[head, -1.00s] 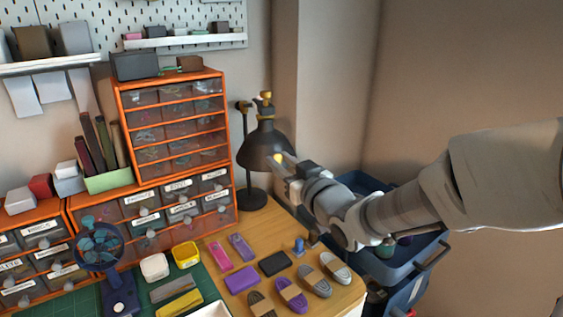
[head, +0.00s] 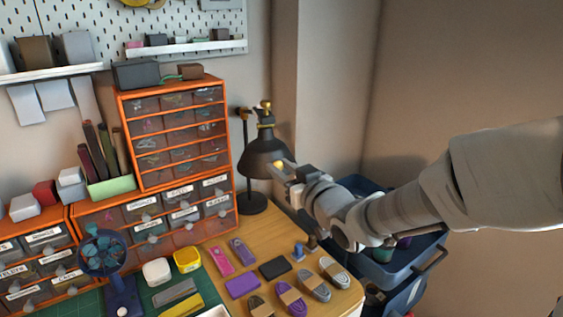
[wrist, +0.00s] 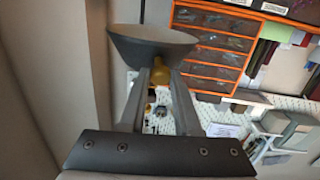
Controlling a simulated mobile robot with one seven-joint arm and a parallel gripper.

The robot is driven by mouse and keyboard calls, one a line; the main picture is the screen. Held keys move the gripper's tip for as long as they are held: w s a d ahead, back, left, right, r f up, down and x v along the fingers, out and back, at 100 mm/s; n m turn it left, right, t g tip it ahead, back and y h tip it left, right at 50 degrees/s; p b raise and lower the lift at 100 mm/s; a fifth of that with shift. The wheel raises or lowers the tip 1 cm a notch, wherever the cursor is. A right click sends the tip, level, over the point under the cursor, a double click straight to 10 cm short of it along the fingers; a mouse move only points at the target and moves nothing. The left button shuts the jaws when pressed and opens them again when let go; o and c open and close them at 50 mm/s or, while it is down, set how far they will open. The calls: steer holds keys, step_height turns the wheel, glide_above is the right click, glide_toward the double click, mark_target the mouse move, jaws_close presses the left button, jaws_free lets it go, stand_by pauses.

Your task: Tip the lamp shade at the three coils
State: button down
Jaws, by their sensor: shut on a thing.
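The lamp shade (head: 262,152) is a dark cone on a black desk lamp at the back right of the desk. It hangs with its open side down. In the wrist view the shade (wrist: 150,40) fills the top middle, above and between the fingers. A small yellow part (head: 278,163) shows at the fingertips; the exact grip is hidden. Cord coils lie at the desk's front right: a purple one (head: 291,299), a grey one (head: 314,285) and a light grey one (head: 335,271).
An orange drawer cabinet (head: 232,140) stands close left of the lamp. A dark blue bin (head: 395,268) stands right of the desk, under my arm. Blue and brown pegs (head: 299,252), a black block (head: 274,268) and purple pieces lie between lamp and coils.

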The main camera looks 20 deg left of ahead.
steer(key=r+g+p, duration=0.1)
steer(key=p, duration=0.3)
steer(key=r+g+h+p, duration=0.1)
steer(key=r+p, duration=0.1)
steer(key=p, duration=0.2)
steer(key=s+r+h+p, duration=0.1)
steer(key=p, duration=0.3)
steer(key=shift+d+r+m+g, duration=0.2)
steer(key=shift+d+m+g, duration=0.1)
steer(key=shift+g, duration=0.1)
steer(key=shift+h, duration=0.3)
steer(key=shift+f, duration=0.1)
steer(key=c, duration=0.6)
jaws_free()
steer(key=shift+c, duration=0.2)
steer(key=shift+p, duration=0.3)
